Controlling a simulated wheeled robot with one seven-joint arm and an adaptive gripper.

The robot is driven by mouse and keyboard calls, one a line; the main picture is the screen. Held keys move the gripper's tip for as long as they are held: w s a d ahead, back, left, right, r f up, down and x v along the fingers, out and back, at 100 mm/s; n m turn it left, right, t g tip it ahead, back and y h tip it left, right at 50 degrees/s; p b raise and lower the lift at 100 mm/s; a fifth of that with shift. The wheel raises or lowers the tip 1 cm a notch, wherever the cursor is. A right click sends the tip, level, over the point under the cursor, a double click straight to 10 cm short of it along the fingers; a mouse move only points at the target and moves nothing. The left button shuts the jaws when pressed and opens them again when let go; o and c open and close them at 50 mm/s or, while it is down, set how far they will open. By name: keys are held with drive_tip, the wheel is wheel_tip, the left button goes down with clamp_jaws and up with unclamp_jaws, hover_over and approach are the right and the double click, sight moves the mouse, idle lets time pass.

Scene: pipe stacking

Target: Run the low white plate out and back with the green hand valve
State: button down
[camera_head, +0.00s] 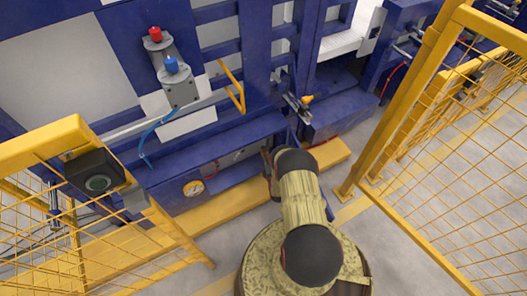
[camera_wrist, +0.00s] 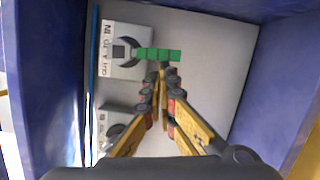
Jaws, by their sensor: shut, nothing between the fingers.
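In the wrist view, a green hand valve (camera_wrist: 158,54) sticks out to the right from a labelled light block (camera_wrist: 115,38) with a dark round fitting. My gripper (camera_wrist: 163,74) is shut and empty, with its fingertips just below the green handle. I cannot tell whether they touch it. A pale flat surface (camera_wrist: 225,60) lies behind the fingers between blue walls. I cannot tell the low white plate for certain; a white plate (camera_head: 188,123) shows low on the blue machine in the head view. There, my arm hides the gripper and the green valve is not seen.
A second labelled block (camera_wrist: 108,118) sits below the first, partly behind a finger. Blue walls (camera_wrist: 50,80) close in on both sides. In the head view, yellow mesh fences (camera_head: 465,160) stand at both sides. A grey unit (camera_head: 182,92) carries red and blue knobs.

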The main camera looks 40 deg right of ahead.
drive_tip(key=shift+s+d+f+n, duration=0.2)
drive_tip(key=shift+d+n, duration=0.3)
drive_tip(key=shift+d, duration=0.25)
drive_tip(key=shift+s+d+f+n, duration=0.1)
drive_tip(key=shift+d+f+n, duration=0.1)
drive_tip(key=shift+d+n, duration=0.45)
drive_tip(key=shift+d, duration=0.25)
drive_tip(key=p, duration=0.3)
approach(268, 146)
drive_tip(key=a+f, duration=0.1)
drive_tip(key=f, duration=0.1)
drive_tip(key=s+a+f, duration=0.1)
drive_tip(key=a+f, duration=0.1)
drive_tip(key=shift+s+a, duration=0.1)
drive_tip(key=shift+m, duration=0.25)
